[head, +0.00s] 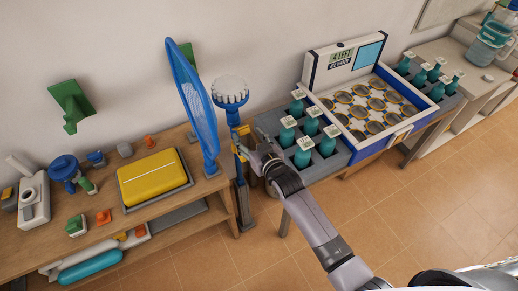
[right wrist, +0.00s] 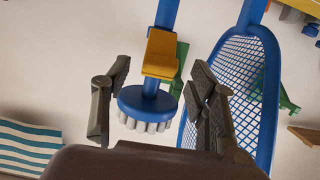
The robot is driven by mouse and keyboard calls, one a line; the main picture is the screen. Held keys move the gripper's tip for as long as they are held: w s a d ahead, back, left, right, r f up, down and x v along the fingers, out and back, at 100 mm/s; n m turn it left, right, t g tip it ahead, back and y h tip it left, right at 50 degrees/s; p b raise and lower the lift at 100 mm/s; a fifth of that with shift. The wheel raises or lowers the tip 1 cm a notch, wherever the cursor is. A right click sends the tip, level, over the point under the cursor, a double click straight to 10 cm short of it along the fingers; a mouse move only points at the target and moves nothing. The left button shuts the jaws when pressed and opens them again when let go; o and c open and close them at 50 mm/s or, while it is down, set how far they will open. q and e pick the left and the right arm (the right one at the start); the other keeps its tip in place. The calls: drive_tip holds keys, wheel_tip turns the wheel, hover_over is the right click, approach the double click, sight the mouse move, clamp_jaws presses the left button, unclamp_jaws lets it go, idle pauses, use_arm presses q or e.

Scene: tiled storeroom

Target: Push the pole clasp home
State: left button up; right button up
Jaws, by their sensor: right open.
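The yellow pole clasp (right wrist: 160,55) sits on the blue pole (right wrist: 166,12) of a round brush in the right wrist view. In the head view the yellow clasp (head: 241,131) shows just below the brush head, partly beside my gripper. My right gripper (head: 250,147) is at the pole. In the right wrist view its fingers (right wrist: 160,82) are open and spread, one on each side of the pole and clasp, with nothing visibly gripped. I cannot tell whether the clasp is fully closed. My left gripper is not in view.
The white-bristled brush head (head: 230,90) and a blue net (head: 188,92) stand beside the clasp. A wooden bench (head: 215,185) with a yellow case (head: 152,177) is at left. A grey rack of teal bottles (head: 335,157) is close to my right gripper. The tiled floor is open.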

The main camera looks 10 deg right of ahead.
drive_tip(key=v, duration=0.7)
drive_tip(key=shift+s, duration=0.35)
drive_tip(key=shift+d+r, duration=0.1)
drive_tip(key=shift+c, duration=0.2)
